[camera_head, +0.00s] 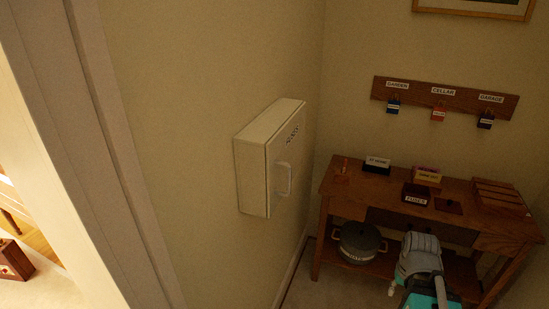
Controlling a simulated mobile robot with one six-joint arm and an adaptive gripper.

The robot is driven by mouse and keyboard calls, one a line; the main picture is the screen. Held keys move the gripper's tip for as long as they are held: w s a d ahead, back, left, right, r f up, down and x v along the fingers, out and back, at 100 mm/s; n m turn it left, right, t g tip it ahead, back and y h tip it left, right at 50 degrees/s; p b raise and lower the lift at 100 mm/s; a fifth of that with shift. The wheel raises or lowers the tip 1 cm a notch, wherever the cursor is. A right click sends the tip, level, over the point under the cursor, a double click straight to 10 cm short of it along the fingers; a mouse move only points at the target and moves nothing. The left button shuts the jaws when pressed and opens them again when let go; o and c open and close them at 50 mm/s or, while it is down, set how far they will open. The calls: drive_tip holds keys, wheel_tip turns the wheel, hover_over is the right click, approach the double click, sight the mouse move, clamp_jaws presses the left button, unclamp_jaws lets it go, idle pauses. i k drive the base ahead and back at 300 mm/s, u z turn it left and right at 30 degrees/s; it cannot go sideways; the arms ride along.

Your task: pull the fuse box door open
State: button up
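The fuse box (252,180) is a cream box mounted on the wall, left of the middle of the view. Its door (287,160) faces right and looks shut, flush with the box. A pale upright bar handle (284,179) stands out from the door, and a small dark label (293,135) sits near its top. The label is too slanted to read. A grey and teal part of my arm shows at the lower right, in front of the desk and well apart from the fuse box. I make out no gripper fingers.
A key board (419,91) with padlocks hangs above. A door frame (92,130) borders the left. Air before the fuse box door looks clear.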

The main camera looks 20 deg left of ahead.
sight(284, 152)
drive_tip(key=u, duration=0.9)
drive_tip(key=k, duration=1.3)
drive_tip(key=z, duration=0.35)
drive_tip(key=i, duration=0.85)
